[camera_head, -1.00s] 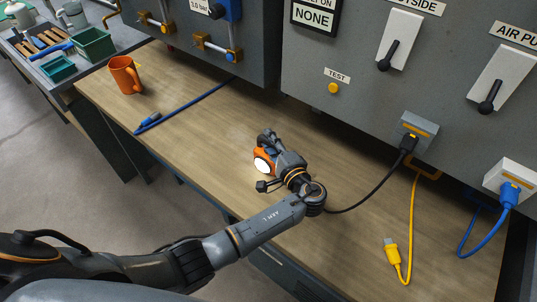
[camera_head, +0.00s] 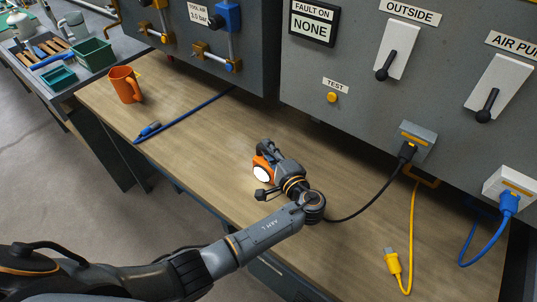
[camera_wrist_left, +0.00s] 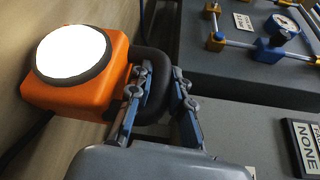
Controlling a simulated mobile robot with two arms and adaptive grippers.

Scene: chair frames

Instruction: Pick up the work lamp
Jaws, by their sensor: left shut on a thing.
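The work lamp is an orange block with a round, glowing white face (camera_head: 261,174) and a dark handle, on or just above the bench in the head view; I cannot tell which. In the left wrist view, its orange body (camera_wrist_left: 113,88) is at the left, with the black handle (camera_wrist_left: 152,60) beside it. My left gripper (camera_head: 275,158) is at the lamp. In the left wrist view its two fingers (camera_wrist_left: 160,82) are on either side of the handle, shut on it. The lamp's underside is hidden. My right gripper is not in view.
An orange mug (camera_head: 124,86) and a blue cable (camera_head: 185,116) lie left on the wooden bench (camera_head: 190,150). A black cable (camera_head: 375,197) runs from a panel socket to behind my wrist. Grey cabinets (camera_head: 330,70) bound the back.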

